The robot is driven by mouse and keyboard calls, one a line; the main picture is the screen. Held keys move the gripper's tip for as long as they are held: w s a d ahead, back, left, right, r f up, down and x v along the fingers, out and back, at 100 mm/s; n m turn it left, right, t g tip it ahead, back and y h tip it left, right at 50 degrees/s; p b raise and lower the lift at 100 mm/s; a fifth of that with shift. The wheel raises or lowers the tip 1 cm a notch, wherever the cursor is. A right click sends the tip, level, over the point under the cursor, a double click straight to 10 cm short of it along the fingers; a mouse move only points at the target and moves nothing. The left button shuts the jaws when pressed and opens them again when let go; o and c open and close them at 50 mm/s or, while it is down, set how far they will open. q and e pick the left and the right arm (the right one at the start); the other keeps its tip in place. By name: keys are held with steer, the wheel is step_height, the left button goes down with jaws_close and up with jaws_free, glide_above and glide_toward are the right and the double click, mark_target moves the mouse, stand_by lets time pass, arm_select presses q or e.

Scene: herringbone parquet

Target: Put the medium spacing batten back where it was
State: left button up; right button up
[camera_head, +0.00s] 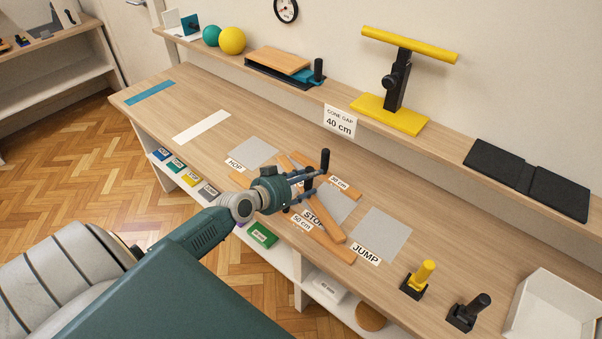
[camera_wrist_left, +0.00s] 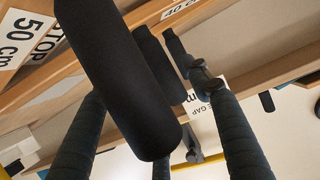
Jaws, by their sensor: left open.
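Several wooden battens with black upright handles lie close together around the grey STOP pad (camera_head: 334,207). One batten (camera_head: 352,192) lies by a white card that reads 40 cm in the wrist view (camera_wrist_left: 180,8). Another batten (camera_head: 325,243) lies at the front by the 50 cm card (camera_head: 302,222). My left gripper (camera_head: 318,182) is open among the handles, its fingers pointing right. In the wrist view a large black handle (camera_wrist_left: 120,80) stands between the fingers, with further handles behind it. I cannot tell whether the fingers touch it, nor which batten it belongs to.
A CONE GAP 40 cm sign (camera_head: 340,122) hangs on the shelf edge. Grey pads HOP (camera_head: 254,152) and JUMP (camera_head: 381,236) lie either side. Yellow (camera_head: 420,276) and black (camera_head: 468,312) handled blocks and a white tray (camera_head: 555,308) stand at right.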

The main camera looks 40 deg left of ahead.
arm_select(q)
steer(key=shift+r+p, duration=0.4)
steer(key=shift+r, duration=0.1)
steer(key=v, duration=1.2)
steer(key=shift+f+b, duration=0.15)
steer(key=shift+b, duration=0.3)
arm_select(e)
steer(key=shift+d+r, duration=0.1)
steer(key=shift+d, duration=0.2)
steer(key=shift+a, duration=0.2)
arm_select(q)
steer(key=shift+s+f, duration=0.1)
arm_select(e)
steer(key=shift+s, duration=0.1)
